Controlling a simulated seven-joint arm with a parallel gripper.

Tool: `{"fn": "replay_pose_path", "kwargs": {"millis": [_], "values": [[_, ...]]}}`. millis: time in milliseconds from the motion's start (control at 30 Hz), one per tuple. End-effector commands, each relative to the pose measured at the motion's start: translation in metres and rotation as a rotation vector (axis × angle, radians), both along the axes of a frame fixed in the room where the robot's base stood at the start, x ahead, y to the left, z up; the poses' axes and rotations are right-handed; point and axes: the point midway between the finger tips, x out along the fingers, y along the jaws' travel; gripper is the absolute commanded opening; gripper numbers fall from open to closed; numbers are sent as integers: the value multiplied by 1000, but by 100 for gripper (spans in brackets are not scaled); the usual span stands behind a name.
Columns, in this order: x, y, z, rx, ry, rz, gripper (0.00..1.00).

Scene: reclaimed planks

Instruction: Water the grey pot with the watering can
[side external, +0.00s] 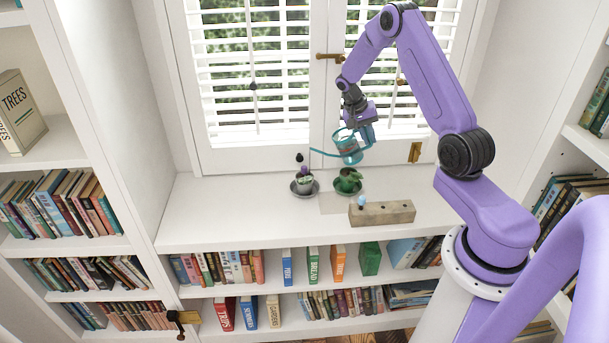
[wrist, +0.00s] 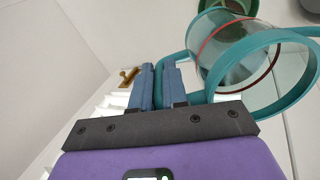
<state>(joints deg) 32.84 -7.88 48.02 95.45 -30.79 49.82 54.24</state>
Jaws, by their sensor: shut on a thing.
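The watering can (side external: 346,149) has a clear body with teal trim and hangs in the air above the shelf top. It looks tilted, and its thin teal spout reaches left, its tip above the left pot. My gripper (side external: 360,124) is shut on the teal handle; the can also shows in the wrist view (wrist: 232,52), beside my gripper (wrist: 160,72). The left pot (side external: 304,184) looks pale grey, holds a small plant with a purple top and stands on a dark saucer. Any water at the spout is too small to tell.
A green pot (side external: 348,182) with a plant stands on a saucer right of the grey one, below the can. A long block (side external: 392,213) with holes and a light-blue knob lies in front. The shuttered window (side external: 260,80) stands close behind. The shelf top's left side is clear.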

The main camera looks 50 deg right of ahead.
Motion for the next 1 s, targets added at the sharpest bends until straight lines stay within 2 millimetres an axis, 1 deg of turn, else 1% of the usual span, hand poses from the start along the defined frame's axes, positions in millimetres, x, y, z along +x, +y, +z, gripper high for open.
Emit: {"fn": "replay_pose_path", "kwargs": {"millis": [533, 567, 667, 700, 800, 900, 1000], "values": [[3, 2, 0, -18, 18, 1, 0], [2, 1, 0, -14, 12, -1, 0], [-12, -13, 5, 68, -78, -12, 0], [-16, -16, -3, 111, -115, -13, 0], [-23, -23, -13, 189, -194, -11, 0], [-26, -26, -20, 246, -254, -8, 0], [-25, -26, -22, 265, -267, -2, 0]]}}
